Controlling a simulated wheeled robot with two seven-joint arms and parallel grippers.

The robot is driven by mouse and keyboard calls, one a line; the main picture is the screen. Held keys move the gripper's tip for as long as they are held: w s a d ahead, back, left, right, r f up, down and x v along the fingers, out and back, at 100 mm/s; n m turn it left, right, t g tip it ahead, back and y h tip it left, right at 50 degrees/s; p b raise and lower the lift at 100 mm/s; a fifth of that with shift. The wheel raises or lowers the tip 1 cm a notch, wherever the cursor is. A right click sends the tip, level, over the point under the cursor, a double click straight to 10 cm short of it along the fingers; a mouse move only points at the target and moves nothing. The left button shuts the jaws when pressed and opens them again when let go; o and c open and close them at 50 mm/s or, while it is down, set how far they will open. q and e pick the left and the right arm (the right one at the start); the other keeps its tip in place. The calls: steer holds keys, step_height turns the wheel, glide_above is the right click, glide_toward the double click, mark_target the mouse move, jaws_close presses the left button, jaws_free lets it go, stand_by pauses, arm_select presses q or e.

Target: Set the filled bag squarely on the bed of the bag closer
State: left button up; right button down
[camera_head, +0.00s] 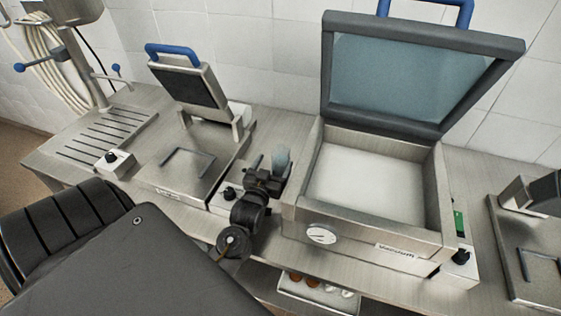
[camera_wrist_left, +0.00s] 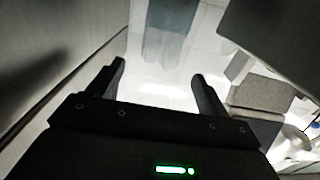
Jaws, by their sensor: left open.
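A press-like device (camera_head: 190,90) with a blue handle stands raised at the left. In front of it is a flat metal bed (camera_head: 165,176) with a U-shaped bracket. My left gripper (camera_head: 266,172) is between this bed and a large open-lidded chamber machine (camera_head: 300,222). In the left wrist view its two fingers (camera_wrist_left: 160,84) are apart with nothing between them. A small bluish-grey object (camera_head: 281,158) stands just behind the gripper. It is partly hidden, and I cannot tell whether it is the filled bag. No other bag shows clearly. My right gripper is out of view.
The chamber machine's glass lid (camera_head: 410,78) is tilted up at the back. A slotted drain plate (camera_head: 115,128) is at the left. Another bracketed bed (camera_head: 515,275) is at the far right. A low tray (camera_head: 290,289) with orange and white things sits below the counter.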

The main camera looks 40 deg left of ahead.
mark_target(280, 152)
arm_select(q)
steer(key=shift+x, duration=0.85)
steer(key=shift+w+r, duration=0.1)
steer(key=p+x, duration=0.2)
steer(key=x, duration=0.2)
steer(key=shift+w+p, duration=0.2)
steer(key=shift+p, duration=0.15)
steer(key=shift+w+a, duration=0.15)
steer(key=shift+w, duration=0.15)
steer(key=shift+s, duration=0.1)
steer(key=shift+c, duration=0.2)
steer(key=c, duration=1.5)
step_height(280, 152, up, 10)
steer(key=shift+f+b, duration=0.1)
steer(key=shift+b, duration=0.85)
steer(key=shift+c, duration=0.2)
